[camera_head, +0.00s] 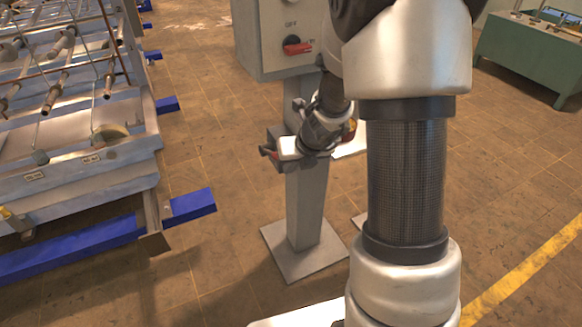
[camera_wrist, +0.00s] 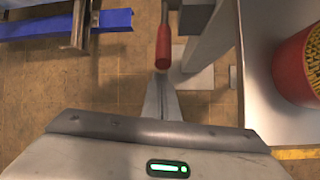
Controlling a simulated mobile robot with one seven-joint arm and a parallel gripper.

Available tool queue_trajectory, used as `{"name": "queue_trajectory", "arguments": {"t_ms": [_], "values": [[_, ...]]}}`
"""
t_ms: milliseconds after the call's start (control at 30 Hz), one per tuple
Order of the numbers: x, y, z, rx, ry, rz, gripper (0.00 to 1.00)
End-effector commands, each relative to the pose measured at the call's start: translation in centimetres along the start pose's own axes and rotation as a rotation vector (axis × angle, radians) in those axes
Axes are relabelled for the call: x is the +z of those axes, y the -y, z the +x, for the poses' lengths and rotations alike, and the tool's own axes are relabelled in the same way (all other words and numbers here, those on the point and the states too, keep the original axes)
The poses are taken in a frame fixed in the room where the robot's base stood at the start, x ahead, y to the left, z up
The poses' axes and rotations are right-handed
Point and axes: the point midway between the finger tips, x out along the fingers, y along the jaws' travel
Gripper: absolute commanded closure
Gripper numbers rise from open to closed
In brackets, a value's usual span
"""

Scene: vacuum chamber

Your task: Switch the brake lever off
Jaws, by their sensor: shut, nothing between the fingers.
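A red-handled lever on a thin rod (camera_wrist: 163,45) shows at the top centre of the wrist view. I take it as the brake lever; its mounting is out of that view. My gripper (camera_wrist: 162,80) is shut and empty, with its tips just below the handle's end in that picture. I cannot tell whether they touch. In the head view my gripper (camera_head: 268,153) is beside the grey post, below the control box, and the lever is mostly hidden there. The control box (camera_head: 267,30) carries an OFF label and a red rotary knob (camera_head: 297,46) with its grip pointing right.
The grey post (camera_head: 307,205) stands on a square floor plate. A metal frame with rods (camera_head: 85,165) and blue beams (camera_head: 190,205) stands at the left. A red round container-like thing (camera_wrist: 290,70) is at the right of the wrist view. The tiled floor between is clear.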

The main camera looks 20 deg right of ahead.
Motion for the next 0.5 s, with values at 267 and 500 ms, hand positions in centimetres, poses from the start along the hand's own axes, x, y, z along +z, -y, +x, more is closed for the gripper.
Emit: {"name": "queue_trajectory", "arguments": {"t_ms": [267, 500], "values": [[0.9, -0.2, -0.8, 0.0, 0.0, 0.0, 1.0], [4.1, -0.9, -2.9, 0.0, 0.001, 0.0, 1.0]]}}
